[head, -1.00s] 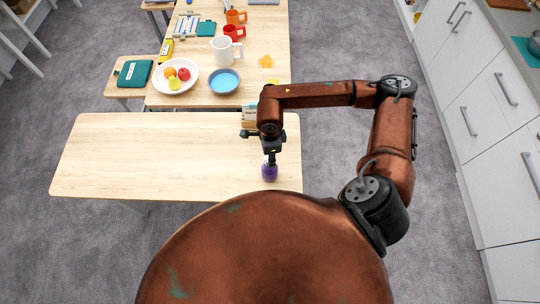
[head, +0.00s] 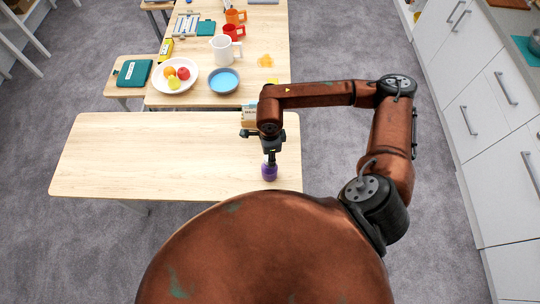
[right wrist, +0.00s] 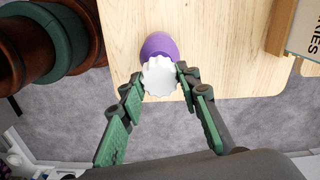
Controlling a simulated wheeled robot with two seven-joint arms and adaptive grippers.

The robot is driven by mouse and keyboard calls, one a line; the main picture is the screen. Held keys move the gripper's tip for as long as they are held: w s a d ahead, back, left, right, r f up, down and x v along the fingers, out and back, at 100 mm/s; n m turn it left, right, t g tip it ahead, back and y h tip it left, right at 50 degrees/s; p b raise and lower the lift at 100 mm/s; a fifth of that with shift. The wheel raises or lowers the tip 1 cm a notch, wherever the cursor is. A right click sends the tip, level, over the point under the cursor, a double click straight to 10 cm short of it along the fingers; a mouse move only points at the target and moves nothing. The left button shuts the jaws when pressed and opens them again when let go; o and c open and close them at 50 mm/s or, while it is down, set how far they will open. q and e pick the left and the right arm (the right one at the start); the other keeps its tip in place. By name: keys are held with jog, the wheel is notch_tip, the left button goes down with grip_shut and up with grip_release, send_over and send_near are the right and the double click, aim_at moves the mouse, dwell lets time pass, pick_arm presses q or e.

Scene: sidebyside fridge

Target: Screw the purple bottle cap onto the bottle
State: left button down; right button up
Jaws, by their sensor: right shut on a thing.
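The purple bottle (head: 269,173) stands near the front right edge of the pale wooden table (head: 150,155). In the right wrist view, the purple bottle (right wrist: 157,45) shows behind a white, scalloped cap (right wrist: 159,77). The cap lies over the bottle in line with it; I cannot tell how tightly it is seated. My right gripper (head: 269,157) points down above the bottle. In the right wrist view, the right gripper (right wrist: 160,78) has its green-padded fingers on both sides of the cap, shut on it. My left gripper is not in view.
A box (head: 249,115) stands behind my right gripper at the table's back edge. The table left of the bottle is clear. A farther table holds a fruit plate (head: 175,86), a blue bowl (head: 224,92), a white pitcher (head: 225,58) and mugs. White cabinets (head: 490,110) line the right.

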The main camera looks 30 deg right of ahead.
jog(key=shift+f+b, duration=1.25)
jog(key=shift+f, duration=0.15)
jog(key=o, duration=0.9)
jog(key=shift+o, duration=0.2)
jog(key=shift+r, duration=0.25)
notch_tip(320, 180, up, 12)
jog(key=shift+f, duration=0.2)
jog(key=shift+s, duration=0.1)
